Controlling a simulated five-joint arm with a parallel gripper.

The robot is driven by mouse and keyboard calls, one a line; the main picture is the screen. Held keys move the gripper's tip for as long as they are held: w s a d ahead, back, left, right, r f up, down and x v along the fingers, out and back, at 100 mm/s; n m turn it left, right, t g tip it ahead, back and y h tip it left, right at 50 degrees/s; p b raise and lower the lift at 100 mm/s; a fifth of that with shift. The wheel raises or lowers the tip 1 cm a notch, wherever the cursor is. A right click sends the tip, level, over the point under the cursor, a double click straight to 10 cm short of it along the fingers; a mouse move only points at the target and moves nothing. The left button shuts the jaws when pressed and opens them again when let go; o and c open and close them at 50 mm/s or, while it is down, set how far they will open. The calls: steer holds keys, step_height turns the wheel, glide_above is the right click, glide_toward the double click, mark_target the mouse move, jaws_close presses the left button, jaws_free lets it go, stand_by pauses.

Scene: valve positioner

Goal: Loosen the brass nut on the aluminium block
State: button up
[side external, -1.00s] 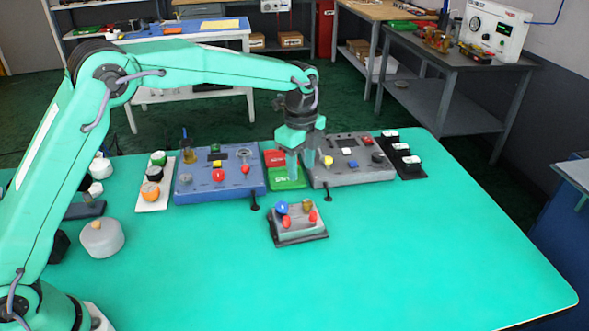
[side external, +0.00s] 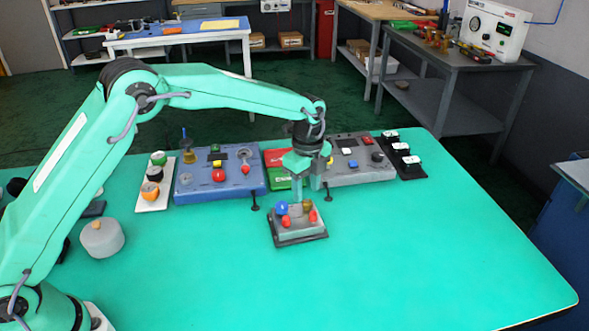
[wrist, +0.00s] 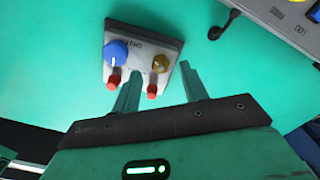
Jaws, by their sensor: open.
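The aluminium block (side external: 299,226) sits on a dark base on the green table, just below my gripper. The brass nut (side external: 308,205) is on its top, to the right of a blue knob (side external: 281,208). Two red knobs are on the block's near side. In the wrist view the block (wrist: 150,38) is ahead of the fingers, with the brass nut (wrist: 160,63) at its right and the blue knob (wrist: 116,52) at its left. My gripper (side external: 312,195) is open and empty, pointing down above the block. The fingertips (wrist: 158,73) appear on either side of the nut's line, apart from it.
A blue control panel (side external: 215,188) and a grey control panel (side external: 365,175) stand behind the block, with red and green boxes between them. A grey lidded pot (side external: 102,241) stands at the left. The table's front and right are clear.

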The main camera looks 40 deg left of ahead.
mark_target(307, 204)
steer(key=shift+f, duration=1.5)
steer(key=shift+c, duration=0.4)
jaws_close()
